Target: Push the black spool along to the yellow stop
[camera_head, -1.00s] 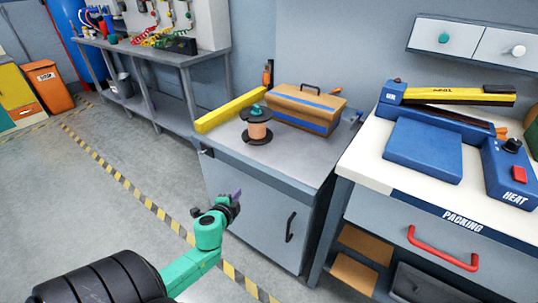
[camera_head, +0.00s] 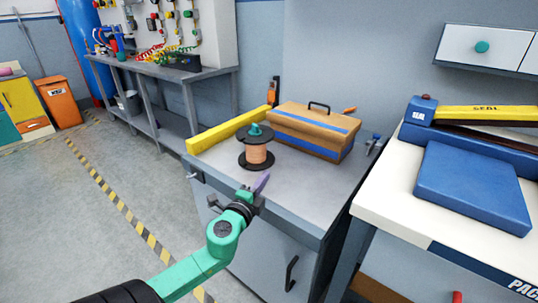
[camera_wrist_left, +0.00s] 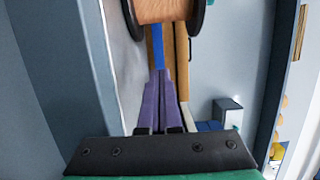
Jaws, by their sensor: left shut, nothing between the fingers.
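The black spool (camera_head: 256,154), with black flanges, a copper-coloured core and a teal knob on top, stands upright on the grey cabinet top. It also shows, cut off, at the top edge of the left wrist view (camera_wrist_left: 165,10). The yellow stop (camera_head: 228,129) is a long bar behind and left of the spool, apart from it. My left gripper (camera_head: 262,182) has its purple fingers shut and empty, at the near side of the spool. In the left wrist view the fingertips (camera_wrist_left: 159,75) are apart from the spool. My right gripper is out of view.
A brown toolbox with a blue stripe (camera_head: 314,131) stands right of the spool, close to it. A small blue-handled item (camera_head: 374,143) is at the cabinet's right edge. A white packing bench (camera_head: 400,190) with a blue sealer stands to the right. The near cabinet top is bare.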

